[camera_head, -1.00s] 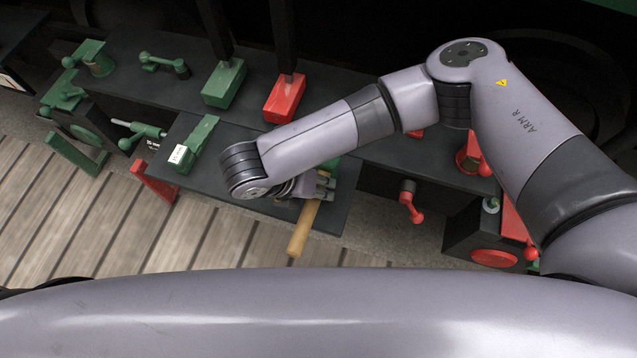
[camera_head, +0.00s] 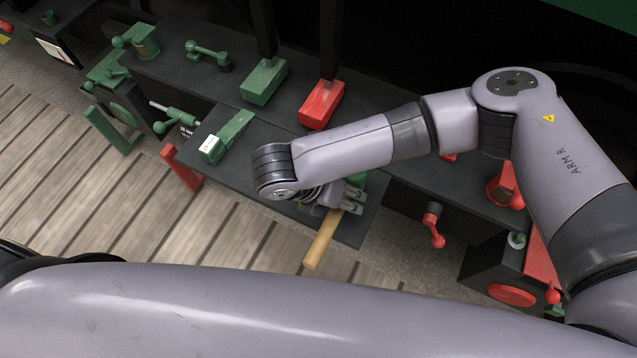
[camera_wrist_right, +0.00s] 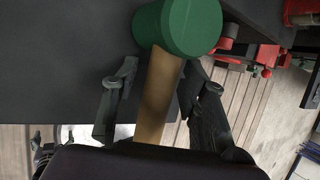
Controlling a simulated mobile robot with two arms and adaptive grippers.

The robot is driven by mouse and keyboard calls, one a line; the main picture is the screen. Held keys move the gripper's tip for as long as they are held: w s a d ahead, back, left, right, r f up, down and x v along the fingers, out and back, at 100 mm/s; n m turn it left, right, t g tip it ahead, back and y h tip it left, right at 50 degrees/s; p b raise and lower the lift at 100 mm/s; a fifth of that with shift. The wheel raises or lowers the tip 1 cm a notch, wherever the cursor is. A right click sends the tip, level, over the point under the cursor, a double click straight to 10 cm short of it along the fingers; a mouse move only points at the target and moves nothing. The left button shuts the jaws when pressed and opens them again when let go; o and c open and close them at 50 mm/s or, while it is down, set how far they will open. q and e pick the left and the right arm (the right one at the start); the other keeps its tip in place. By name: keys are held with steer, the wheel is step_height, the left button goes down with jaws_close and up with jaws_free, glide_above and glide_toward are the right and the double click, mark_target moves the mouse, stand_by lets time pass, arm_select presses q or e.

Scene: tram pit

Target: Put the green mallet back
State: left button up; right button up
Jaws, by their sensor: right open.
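The green mallet has a green cylindrical head (camera_wrist_right: 178,25) and a light wooden handle (camera_head: 322,240). It lies on the dark bench shelf (camera_head: 245,165), with its handle sticking out past the front edge. My right gripper (camera_head: 350,203) is open at the mallet near its head. In the right wrist view, the two fingers (camera_wrist_right: 163,80) stand on either side of the handle, just below the head. A gap shows between the left finger and the handle; the right finger is close to it, and I cannot tell if it touches. In the head view my right gripper hides much of the head. My left gripper is not in view.
A green block (camera_head: 227,137) with a white label lies on the shelf to the left. Behind stand a green block (camera_head: 264,83) and a red block (camera_head: 321,104) at black posts. Red levers (camera_head: 433,225) are at the right. Plank flooring (camera_head: 120,225) lies in front.

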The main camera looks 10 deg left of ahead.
steer(key=p+v, duration=0.1)
steer(key=v, duration=1.6)
steer(key=shift+r, duration=0.15)
steer(key=shift+s, duration=0.2)
